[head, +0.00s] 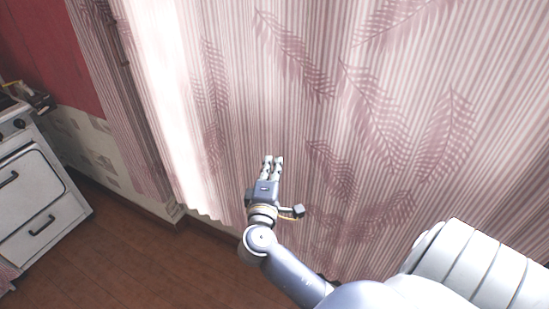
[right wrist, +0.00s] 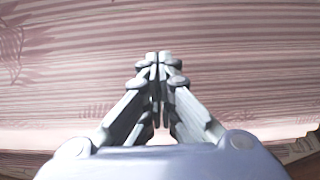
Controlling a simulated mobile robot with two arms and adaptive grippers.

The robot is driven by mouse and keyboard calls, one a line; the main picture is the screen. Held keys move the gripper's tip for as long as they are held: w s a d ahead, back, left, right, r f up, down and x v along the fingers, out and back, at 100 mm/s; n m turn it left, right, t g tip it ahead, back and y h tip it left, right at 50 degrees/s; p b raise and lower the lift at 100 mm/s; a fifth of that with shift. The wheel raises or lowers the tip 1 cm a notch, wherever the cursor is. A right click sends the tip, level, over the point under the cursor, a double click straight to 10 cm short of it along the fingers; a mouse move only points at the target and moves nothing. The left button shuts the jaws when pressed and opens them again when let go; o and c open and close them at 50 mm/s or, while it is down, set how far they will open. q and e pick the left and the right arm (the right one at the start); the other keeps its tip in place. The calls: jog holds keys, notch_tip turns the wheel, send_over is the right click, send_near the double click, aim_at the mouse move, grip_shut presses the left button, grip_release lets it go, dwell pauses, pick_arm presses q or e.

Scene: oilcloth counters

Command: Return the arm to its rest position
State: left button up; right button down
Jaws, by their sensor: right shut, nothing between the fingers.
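My right gripper (head: 272,160) is in the middle of the head view, on my arm that comes in from the lower right. It points up the picture, in front of a pink-and-white striped curtain (head: 290,70) with a leaf pattern. In the right wrist view the fingers (right wrist: 158,62) meet at their tips, with nothing between them. The curtain (right wrist: 230,70) fills the background there; I cannot tell whether the gripper touches it. My left gripper is not in view.
A white stove (head: 40,200) with dark handles stands at the left edge. The brown wooden floor (head: 140,260) between it and my arm is clear. The wall (head: 85,140) behind is red above and pale below.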

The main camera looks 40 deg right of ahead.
jog(key=s+a+f+n+g+y, duration=0.1)
jog(key=s+a+f+g+y, duration=0.2)
jog(key=f, duration=1)
jog(key=s+a+f+y, duration=0.3)
jog(key=a+f, duration=0.1)
jog(key=f, duration=0.9)
jog(key=s+a+f+n+g+y, duration=0.1)
jog(key=s+a+f+g+y, duration=0.2)
jog(key=f, duration=1)
jog(key=s+a+f+m+g+y, duration=0.2)
jog(key=s+a+f+m+y, duration=0.15)
jog(key=s+f, duration=0.95)
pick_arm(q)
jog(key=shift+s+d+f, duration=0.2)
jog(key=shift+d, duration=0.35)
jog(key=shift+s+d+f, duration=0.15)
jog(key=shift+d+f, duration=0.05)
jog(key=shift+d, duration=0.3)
pick_arm(e)
jog(key=s+f+m+g, duration=0.1)
jog(key=s+f+m, duration=0.1)
jog(key=s, duration=0.7)
jog(key=s+a+f+m+g, duration=0.1)
jog(key=s+f, duration=0.4)
jog(key=s, duration=0.5)
jog(key=shift+s+a+f+m+g+y, duration=0.25)
jog(key=shift+m+g+y, duration=0.25)
jog(key=shift+m, duration=0.25)
